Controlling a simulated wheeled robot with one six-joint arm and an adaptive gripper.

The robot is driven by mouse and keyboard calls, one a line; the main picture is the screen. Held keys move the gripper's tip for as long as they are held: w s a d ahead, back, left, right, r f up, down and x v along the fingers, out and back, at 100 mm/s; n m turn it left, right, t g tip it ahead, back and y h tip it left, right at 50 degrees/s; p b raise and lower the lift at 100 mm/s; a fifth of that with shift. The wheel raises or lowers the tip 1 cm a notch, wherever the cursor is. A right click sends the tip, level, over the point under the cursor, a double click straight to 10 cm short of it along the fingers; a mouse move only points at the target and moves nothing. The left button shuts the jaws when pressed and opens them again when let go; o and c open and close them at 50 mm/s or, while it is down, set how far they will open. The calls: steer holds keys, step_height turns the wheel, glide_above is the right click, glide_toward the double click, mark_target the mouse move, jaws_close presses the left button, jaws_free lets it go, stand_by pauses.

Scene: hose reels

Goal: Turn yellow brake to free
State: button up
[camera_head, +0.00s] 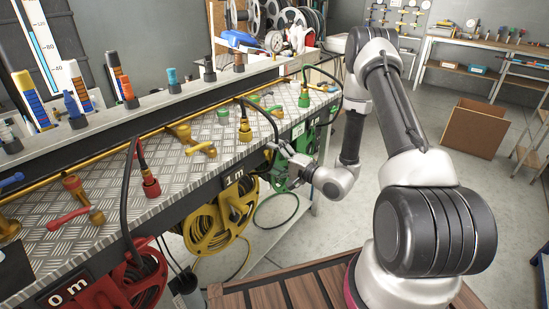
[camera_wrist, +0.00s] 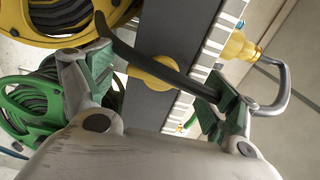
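In the head view my gripper (camera_head: 284,148) is at the bench's front edge, above and right of the yellow hose reel (camera_head: 218,222). There it mostly hides the brake. The yellow reel also shows in the wrist view (camera_wrist: 60,40).
The green reel (camera_head: 300,150) is just beyond my gripper, the red reel (camera_head: 140,285) at the near left. Valves and dark hoses stand on the tread-plate bench top (camera_head: 205,130). A cardboard box (camera_head: 474,128) is on the floor at right. Open floor lies between.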

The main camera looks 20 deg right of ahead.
steer(key=v, duration=1.2)
stand_by(0.3)
